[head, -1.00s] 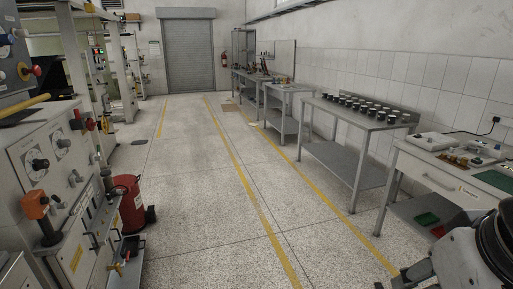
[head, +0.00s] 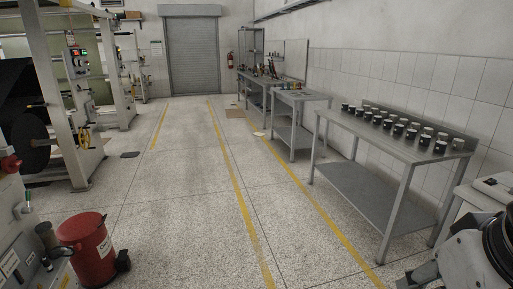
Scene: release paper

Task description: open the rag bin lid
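A red cylindrical bin (head: 88,250) with a white label on its side stands on the floor at the lower left in the head view. Its red lid (head: 82,222) looks shut on top. A black part, which looks like a pedal, juts from its right side near the floor. Part of my arm shows at the lower right edge, far from the bin. My gripper's fingers cannot be made out there.
Machine panels flank the bin on the left. A grey bench (head: 385,135) with several dark cups stands along the right wall, with more benches beyond. The speckled floor (head: 180,210) between is clear, marked by yellow lines. A roller shutter (head: 193,57) is at the back.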

